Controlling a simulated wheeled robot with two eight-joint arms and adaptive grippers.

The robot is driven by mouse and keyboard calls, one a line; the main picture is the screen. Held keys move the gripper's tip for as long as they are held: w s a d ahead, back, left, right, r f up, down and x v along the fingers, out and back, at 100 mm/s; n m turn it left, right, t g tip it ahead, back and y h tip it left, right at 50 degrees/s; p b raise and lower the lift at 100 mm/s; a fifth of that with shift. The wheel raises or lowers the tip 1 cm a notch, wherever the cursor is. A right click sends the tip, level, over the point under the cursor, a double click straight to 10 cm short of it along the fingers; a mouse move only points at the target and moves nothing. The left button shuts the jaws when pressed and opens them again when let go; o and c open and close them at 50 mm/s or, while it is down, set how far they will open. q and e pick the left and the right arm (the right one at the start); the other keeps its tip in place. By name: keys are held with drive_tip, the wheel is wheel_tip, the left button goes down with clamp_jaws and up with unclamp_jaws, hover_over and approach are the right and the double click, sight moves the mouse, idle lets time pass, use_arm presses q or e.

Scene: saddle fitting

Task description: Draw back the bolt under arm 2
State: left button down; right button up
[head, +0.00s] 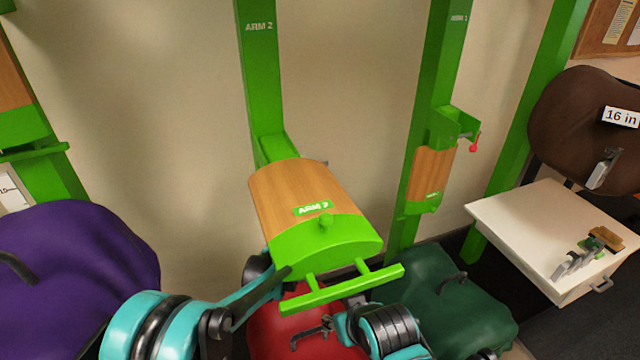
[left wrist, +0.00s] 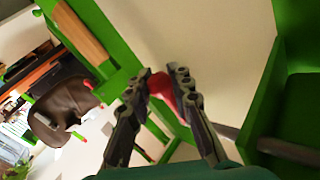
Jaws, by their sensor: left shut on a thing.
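Arm 2 (head: 297,190) is a wood-topped green saddle rest on a green post, with an "ARM 2" label and a small green knob on its front. In the left wrist view, the bolt's red knob (left wrist: 161,86) sits between the two dark fingers of my left gripper (left wrist: 166,74), which is shut on it. A grey rod (left wrist: 285,150) shows at the right of that view. In the head view my left arm reaches under arm 2, which hides the gripper and the knob. My right gripper cannot be made out; part of my right arm shows at the bottom.
A green crossbar (head: 335,291) sticks out under arm 2's front. A red saddle (head: 275,335) lies below it, a dark green saddle (head: 470,315) to the right and a purple saddle (head: 75,255) to the left. Arm 1 (head: 432,172), with its own red-knobbed bolt (head: 473,147), stands right.

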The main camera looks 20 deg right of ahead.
use_arm(q)
drive_tip(key=c, duration=1.3)
unclamp_jaws()
drive_tip(key=v, duration=1.2)
